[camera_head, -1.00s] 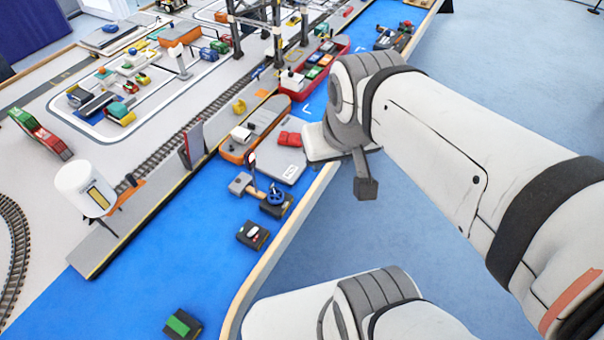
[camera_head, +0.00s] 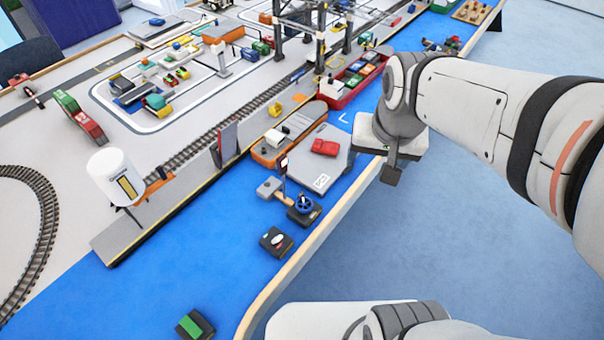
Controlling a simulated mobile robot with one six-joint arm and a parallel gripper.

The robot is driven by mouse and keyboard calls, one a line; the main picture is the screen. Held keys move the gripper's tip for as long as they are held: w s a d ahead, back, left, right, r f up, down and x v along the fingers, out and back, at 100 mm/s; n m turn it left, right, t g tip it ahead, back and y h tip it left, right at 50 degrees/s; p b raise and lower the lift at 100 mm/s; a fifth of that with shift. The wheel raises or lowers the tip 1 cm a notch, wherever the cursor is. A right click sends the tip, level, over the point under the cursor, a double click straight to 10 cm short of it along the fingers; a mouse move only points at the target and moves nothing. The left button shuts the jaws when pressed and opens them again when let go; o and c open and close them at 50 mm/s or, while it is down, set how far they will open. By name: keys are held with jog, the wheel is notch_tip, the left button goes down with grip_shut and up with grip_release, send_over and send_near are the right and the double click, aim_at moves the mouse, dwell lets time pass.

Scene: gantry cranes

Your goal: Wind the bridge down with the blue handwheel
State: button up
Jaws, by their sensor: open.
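The blue handwheel (camera_head: 303,205) sits on a dark base on the blue water surface, near the table's wooden edge. A grey deck (camera_head: 310,173) with a red car on it lies just beyond the wheel; it looks like the bridge, but I cannot tell how high it stands. A small post with a grey block and a wooden lever stands left of the wheel. My gripper (camera_head: 391,160) is open and empty, up and to the right of the wheel, well apart from it. It overlaps the table edge in the picture, and its fingers show only partly.
A box with a red and a white knob (camera_head: 277,241) and a dark box with a green top (camera_head: 195,326) stand nearer. An orange boat (camera_head: 285,140), a red container ship (camera_head: 352,85) and the crane legs lie farther back. Blue floor is free at right.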

jog(key=w+a+f+m+g+b, duration=0.2)
jog(key=w+a+f+m+b, duration=0.3)
jog(key=w+f, duration=0.7)
jog(key=m+g+b, duration=0.1)
jog(key=m+b, duration=0.1)
send_over(304, 203)
notch_tip(304, 203, down, 16)
jog(key=shift+s+r, duration=0.1)
notch_tip(304, 203, down, 8)
jog(key=shift+r+p, duration=0.15)
jog(key=shift+p, duration=0.2)
jog(key=c, duration=0.9)
jog(key=shift+a, duration=0.2)
jog(key=shift+c, duration=0.4)
jog(key=shift+d, duration=0.15)
